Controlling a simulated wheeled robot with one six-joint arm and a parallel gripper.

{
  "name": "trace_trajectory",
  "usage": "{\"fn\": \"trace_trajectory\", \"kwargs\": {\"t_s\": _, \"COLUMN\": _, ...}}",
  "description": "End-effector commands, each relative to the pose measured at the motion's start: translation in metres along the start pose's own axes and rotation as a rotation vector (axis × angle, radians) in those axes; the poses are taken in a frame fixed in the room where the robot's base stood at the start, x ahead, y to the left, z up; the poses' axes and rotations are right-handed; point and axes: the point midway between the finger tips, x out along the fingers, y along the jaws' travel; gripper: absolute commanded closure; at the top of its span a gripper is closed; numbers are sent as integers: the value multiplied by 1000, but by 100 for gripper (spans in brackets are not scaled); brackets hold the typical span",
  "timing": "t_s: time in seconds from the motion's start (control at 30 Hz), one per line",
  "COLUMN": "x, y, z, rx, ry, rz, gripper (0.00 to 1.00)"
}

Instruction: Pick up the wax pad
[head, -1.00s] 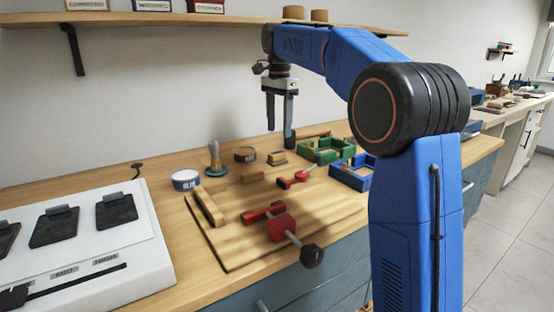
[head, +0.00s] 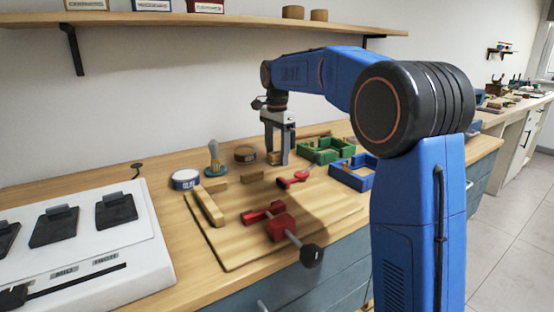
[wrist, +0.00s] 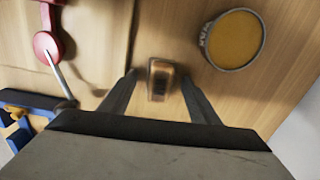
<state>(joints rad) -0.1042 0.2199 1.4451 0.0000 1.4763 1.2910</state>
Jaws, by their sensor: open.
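The small tan block with a dark strip, which looks to be the wax pad (wrist: 160,80), sits on the worktop between the fingertips of my gripper (wrist: 159,75) in the wrist view. A gap shows on both sides of it, so the fingers do not seem to touch it. In the head view my gripper (head: 277,157) points straight down around the pad (head: 275,159), which the fingers partly hide. The gripper is open. A round tin with an amber top (wrist: 236,38) lies just to the right in the wrist view; it also shows in the head view (head: 245,154).
A green frame (head: 325,150) and a blue frame (head: 352,173) stand to the right. A glue tin (head: 185,180) and a brush (head: 214,158) stand left. A shelf (head: 200,23) hangs above.

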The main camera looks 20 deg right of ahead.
Motion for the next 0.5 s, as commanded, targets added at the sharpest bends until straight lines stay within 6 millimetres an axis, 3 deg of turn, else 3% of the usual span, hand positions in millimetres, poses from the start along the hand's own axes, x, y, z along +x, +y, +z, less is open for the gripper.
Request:
{"fn": "trace_trajectory", "kwargs": {"t_s": 0.17, "x": 0, "y": 0, "z": 0, "rx": 0, "ry": 0, "rz": 0, "gripper": 46}}
{"fn": "trace_trajectory", "kwargs": {"t_s": 0.33, "x": 0, "y": 0, "z": 0, "rx": 0, "ry": 0, "rz": 0, "gripper": 87}}
{"fn": "trace_trajectory", "kwargs": {"t_s": 0.5, "x": 0, "y": 0, "z": 0, "rx": 0, "ry": 0, "rz": 0, "gripper": 89}}
